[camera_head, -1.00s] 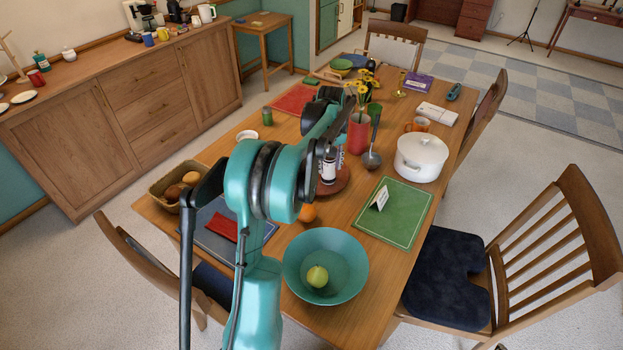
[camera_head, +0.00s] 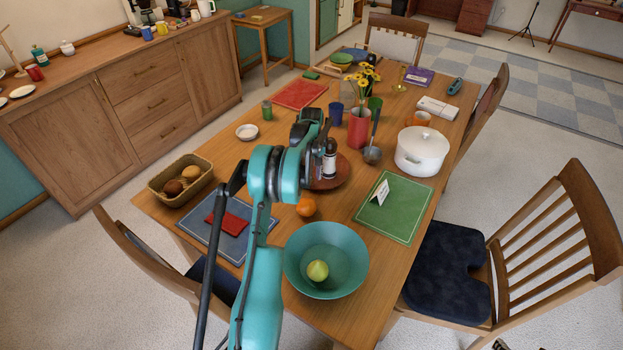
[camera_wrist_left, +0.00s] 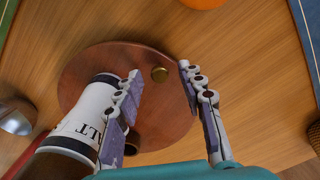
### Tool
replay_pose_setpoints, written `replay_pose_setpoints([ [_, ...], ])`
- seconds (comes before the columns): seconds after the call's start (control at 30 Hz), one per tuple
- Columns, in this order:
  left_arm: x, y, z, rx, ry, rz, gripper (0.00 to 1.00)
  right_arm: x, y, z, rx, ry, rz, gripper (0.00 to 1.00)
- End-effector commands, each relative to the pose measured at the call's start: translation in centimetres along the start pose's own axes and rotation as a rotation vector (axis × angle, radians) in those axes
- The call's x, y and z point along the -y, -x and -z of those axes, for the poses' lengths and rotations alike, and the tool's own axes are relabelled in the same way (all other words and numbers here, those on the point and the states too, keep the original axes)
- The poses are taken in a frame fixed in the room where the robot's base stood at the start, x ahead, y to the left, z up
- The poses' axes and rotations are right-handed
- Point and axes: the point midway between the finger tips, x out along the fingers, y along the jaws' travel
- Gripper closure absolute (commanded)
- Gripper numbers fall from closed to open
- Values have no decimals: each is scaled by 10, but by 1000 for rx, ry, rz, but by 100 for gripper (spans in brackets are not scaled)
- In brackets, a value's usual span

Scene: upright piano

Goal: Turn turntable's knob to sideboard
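The turntable (camera_head: 334,180) is a round, dark reddish wooden disc on the dining table. A bottle with a white label reading "ALT" (camera_wrist_left: 85,115) stands on the disc and also shows in the head view (camera_head: 330,160). In the head view my arm hides the knob. The wooden sideboard (camera_head: 130,100) stands along the left wall. My right gripper is out of view.
An orange (camera_head: 306,206), a teal bowl (camera_head: 325,245) with a yellow-green fruit, and a red vase (camera_head: 359,128) with flowers surround the turntable. A ladle (camera_head: 373,154) and white pot (camera_head: 421,151) are to its right. A bread basket (camera_head: 181,179) is at left.

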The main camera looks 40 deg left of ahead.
Motion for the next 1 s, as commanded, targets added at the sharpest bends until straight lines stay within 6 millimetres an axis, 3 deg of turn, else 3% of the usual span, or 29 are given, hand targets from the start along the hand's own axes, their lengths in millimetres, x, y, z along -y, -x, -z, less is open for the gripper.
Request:
replay_pose_setpoints([
  [0.3,0,-4,0,0,-1,0,61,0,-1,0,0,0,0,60],
  [0.47,0,-4,0,0,-1,0,100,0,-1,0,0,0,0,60],
  [1.0,3,-4,4,0,-46,0,100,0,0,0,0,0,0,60],
])
